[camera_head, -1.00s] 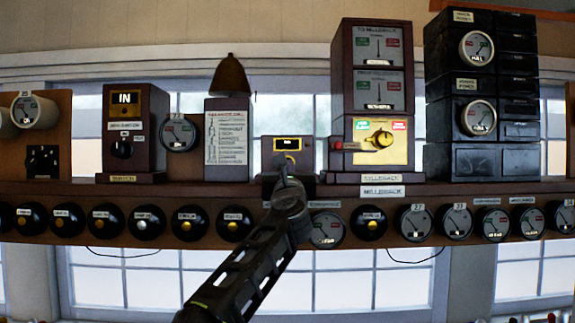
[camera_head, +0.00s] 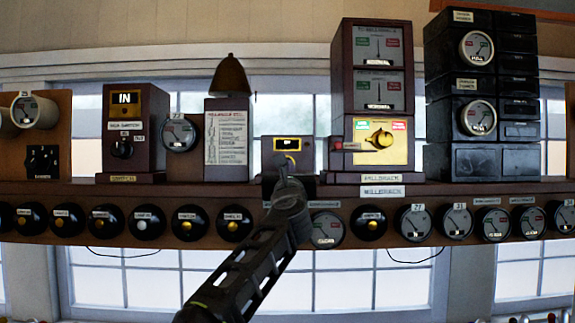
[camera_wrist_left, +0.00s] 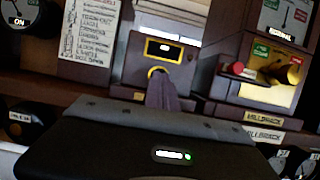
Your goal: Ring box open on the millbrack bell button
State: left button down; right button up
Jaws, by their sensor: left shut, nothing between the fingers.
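The Millbrack instrument (camera_head: 378,100) is a tall brown cabinet with two dials above a lit yellow panel with a yellow turning knob (camera_head: 381,139). A small red button (camera_head: 337,143) sits at its left side; the red button also shows in the wrist view (camera_wrist_left: 236,68). A Millbrack nameplate (camera_head: 382,191) is on the shelf edge below. My left gripper (camera_head: 289,180) is shut and empty, in front of a small brown box (camera_head: 308,151) with a lit window and a yellow-ringed plunger (camera_wrist_left: 157,73). The fingertips are just below the ring; contact is unclear. My right gripper is not in view.
A brass bell (camera_head: 230,76) tops a box with a white list (camera_head: 227,137) to the left. A black cabinet (camera_head: 478,110) stands to the right. Several round black plungers and dials line the shelf front (camera_head: 170,190), and windows lie behind.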

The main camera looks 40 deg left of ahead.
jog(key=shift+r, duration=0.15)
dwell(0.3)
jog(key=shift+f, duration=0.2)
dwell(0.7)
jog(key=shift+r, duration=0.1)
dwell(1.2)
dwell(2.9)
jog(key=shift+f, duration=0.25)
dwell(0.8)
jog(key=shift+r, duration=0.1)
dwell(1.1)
